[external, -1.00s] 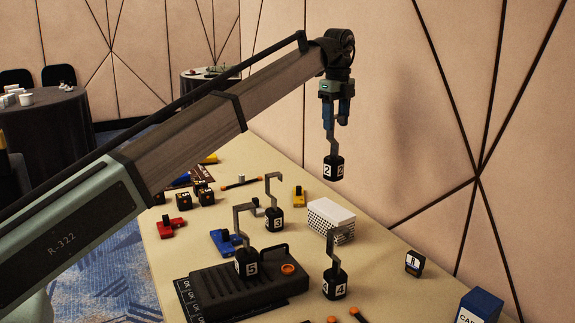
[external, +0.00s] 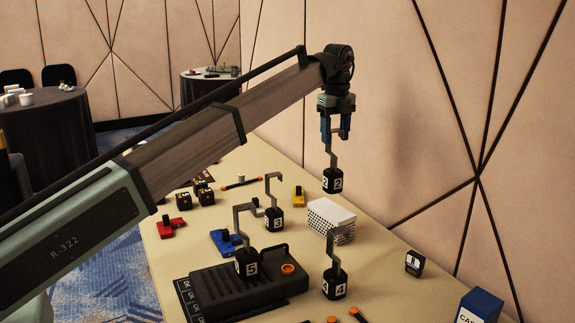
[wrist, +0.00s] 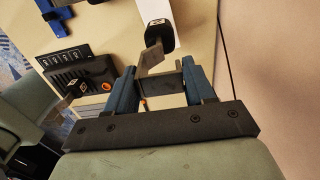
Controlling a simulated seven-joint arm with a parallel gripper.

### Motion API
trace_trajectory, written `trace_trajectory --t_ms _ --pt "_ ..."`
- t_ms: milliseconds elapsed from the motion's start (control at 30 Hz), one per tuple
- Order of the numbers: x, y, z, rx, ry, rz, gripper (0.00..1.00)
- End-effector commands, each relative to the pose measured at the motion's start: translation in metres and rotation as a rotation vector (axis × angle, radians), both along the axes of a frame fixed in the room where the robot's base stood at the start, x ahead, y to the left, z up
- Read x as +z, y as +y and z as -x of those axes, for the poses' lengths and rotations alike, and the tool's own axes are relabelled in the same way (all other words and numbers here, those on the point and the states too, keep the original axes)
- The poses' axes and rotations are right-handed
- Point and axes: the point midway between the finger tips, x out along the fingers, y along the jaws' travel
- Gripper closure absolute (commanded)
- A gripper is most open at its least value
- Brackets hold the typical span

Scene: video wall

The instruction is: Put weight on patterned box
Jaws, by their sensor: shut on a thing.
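My gripper (external: 336,134) is shut on the hooked handle of a black weight marked 2 (external: 333,181), which hangs upright below the fingers. In the wrist view, the weight (wrist: 160,36) shows beyond the fingers (wrist: 165,85). The white box with a dark dotted pattern (external: 325,212) stands on the table just below the weight. In the external view a gap seems to show between the weight's base and the box top. In the wrist view the white box top (wrist: 153,9) lies behind the weight and is partly hidden by it.
Hooked weights marked 3 (external: 273,220), 4 (external: 335,283) and 5 (external: 246,262) stand close to the box; 5 is at the dark scale (external: 222,292). A small black block (external: 414,264) and a blue box (external: 480,306) are at right. The wall (external: 430,150) runs along the table's far side.

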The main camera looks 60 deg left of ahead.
Motion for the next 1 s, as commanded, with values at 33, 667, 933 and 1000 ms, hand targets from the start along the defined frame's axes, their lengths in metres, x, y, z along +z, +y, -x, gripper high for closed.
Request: trace_trajectory --t_ms 33,667,933,1000 --pt "-0.007 0.000 0.001 0.000 0.000 0.000 1.00" --pt "-0.057 0.000 0.000 0.001 -0.001 0.000 1.00" --pt "-0.057 0.000 0.000 0.001 -0.002 -0.001 1.00" --pt "-0.058 0.000 0.000 0.001 -0.001 0.000 1.00"
